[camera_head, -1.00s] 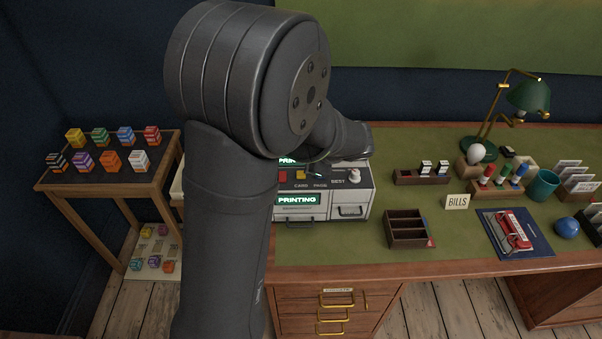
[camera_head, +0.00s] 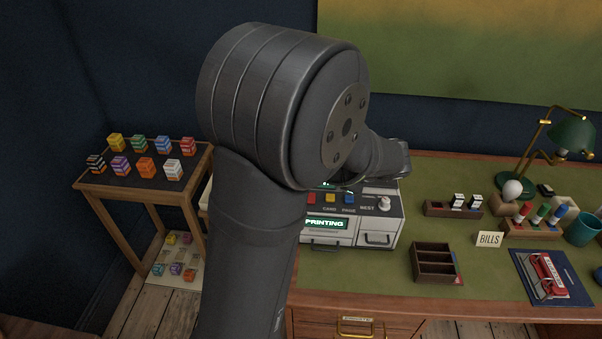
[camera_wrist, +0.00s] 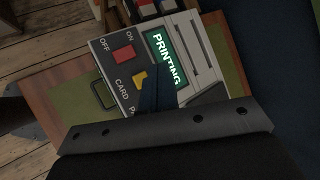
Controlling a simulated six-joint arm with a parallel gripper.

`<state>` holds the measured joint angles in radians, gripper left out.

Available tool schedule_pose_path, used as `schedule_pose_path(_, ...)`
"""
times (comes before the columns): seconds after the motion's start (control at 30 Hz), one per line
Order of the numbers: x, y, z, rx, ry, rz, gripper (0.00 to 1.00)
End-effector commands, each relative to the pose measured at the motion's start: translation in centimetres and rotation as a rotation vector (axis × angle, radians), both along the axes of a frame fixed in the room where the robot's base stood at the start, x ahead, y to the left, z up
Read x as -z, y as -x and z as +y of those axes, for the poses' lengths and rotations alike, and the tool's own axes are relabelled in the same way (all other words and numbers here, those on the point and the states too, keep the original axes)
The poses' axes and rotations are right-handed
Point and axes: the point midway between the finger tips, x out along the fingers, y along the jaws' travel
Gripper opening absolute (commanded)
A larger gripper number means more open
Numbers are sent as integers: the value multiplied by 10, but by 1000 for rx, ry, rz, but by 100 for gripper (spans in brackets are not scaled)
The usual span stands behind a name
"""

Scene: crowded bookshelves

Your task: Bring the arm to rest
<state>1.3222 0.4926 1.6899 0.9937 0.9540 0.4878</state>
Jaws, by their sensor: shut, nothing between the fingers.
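My arm (camera_head: 265,210) rises large and dark in the head view, bent at the top. Its far end reaches over the desk behind the grey machine, and my gripper is hidden there. In the wrist view my gripper (camera_wrist: 157,92) shows as narrow dark fingers, shut together with nothing held. The fingers point over the grey machine (camera_head: 377,228), which also fills the middle of the wrist view (camera_wrist: 112,80). Its lit display (camera_head: 325,224) reads PRINTING. I cannot tell how far the fingertips are above the machine.
The desk (camera_head: 390,275) holds an open wooden tray (camera_head: 433,245), a BILLS card (camera_head: 489,240), a red device (camera_head: 546,273), stamps and a green lamp (camera_head: 573,136). A small side table (camera_head: 140,197) on the left carries several coloured blocks. Green desktop lies clear between machine and tray.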

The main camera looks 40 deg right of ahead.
Motion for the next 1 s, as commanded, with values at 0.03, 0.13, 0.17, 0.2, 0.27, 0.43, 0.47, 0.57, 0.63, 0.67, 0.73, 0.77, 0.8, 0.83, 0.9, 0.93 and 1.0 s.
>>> schedule_pose_path(0.03, 2, 0, 0, 0, -1, 1, 0)
schedule_pose_path(0.13, 8, 0, 0, 0, -3, 1, 0)
schedule_pose_path(0.17, 11, 0, 0, 0, -3, 1, 0)
schedule_pose_path(0.2, 15, 0, 0, 0, -3, 1, 0)
schedule_pose_path(0.27, 15, 0, -1, 1, 1, -1, 0)
schedule_pose_path(0.43, -14, 0, 0, 0, 4, -1, 0)
schedule_pose_path(0.47, -18, 0, -1, -1, 4, 0, 0)
schedule_pose_path(0.57, -31, 0, -1, -1, 3, -1, 0)
schedule_pose_path(0.63, -36, 0, 0, 0, 2, 0, 0)
schedule_pose_path(0.67, -37, 0, 0, 1, 0, 1, 0)
schedule_pose_path(0.73, -39, 0, 0, -1, -1, 1, 0)
schedule_pose_path(0.77, -39, 0, 0, -1, -1, 1, 0)
schedule_pose_path(0.8, -39, 0, 0, -1, -1, 2, 0)
schedule_pose_path(0.83, -39, 0, 0, -1, -1, 1, 0)
schedule_pose_path(0.9, -39, 0, 0, -1, -1, 1, 0)
schedule_pose_path(0.93, -39, 0, 0, 0, 0, 1, 0)
schedule_pose_path(1.0, -38, 0, 0, -1, -1, 1, 0)
